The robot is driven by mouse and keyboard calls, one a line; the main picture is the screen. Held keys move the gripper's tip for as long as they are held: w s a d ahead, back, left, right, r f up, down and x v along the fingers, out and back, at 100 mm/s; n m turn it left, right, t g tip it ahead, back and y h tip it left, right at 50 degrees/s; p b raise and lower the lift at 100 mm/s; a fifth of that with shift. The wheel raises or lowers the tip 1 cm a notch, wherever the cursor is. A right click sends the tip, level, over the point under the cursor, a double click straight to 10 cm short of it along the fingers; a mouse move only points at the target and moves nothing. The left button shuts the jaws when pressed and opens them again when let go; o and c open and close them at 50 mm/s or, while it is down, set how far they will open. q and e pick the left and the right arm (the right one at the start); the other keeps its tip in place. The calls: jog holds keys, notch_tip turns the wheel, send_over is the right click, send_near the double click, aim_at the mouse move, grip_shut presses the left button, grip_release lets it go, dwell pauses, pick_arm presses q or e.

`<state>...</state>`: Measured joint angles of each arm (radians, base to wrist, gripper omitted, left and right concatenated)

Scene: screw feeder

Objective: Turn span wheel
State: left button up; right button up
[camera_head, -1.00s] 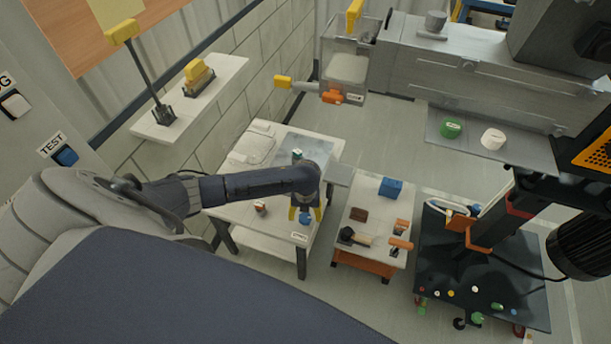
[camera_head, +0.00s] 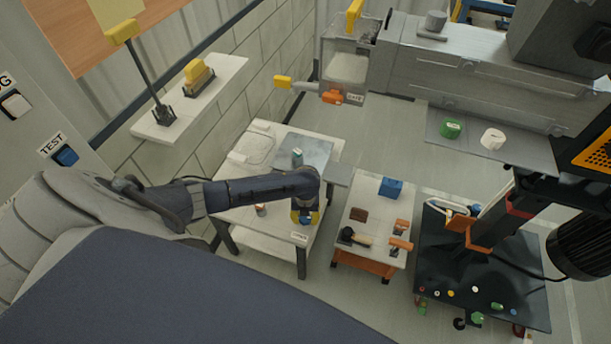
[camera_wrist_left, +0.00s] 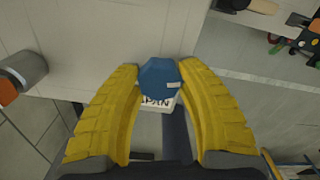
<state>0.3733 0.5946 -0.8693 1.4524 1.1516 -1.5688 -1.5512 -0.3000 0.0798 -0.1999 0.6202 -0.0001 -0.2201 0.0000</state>
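The span wheel (camera_head: 304,217) is a blue knob with a small white mark, at the front right of the white table. In the left wrist view the span wheel (camera_wrist_left: 160,79) sits between the two yellow fingertips of my left gripper (camera_wrist_left: 160,68). Both tips appear to touch its sides, with no clear gap. The white label beside it is partly hidden by the wheel; "PAN" is legible. In the head view my left gripper (camera_head: 305,214) is over the wheel, pointing down, and partly hides it. My right gripper is not in view.
A low cart (camera_head: 373,222) with a blue block (camera_head: 390,187) and tools stands to the right. The feeder machine (camera_head: 440,70) is behind.

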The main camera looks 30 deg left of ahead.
pick_arm(q)
jog(key=c, duration=0.5)
jog(key=shift+c, duration=0.2)
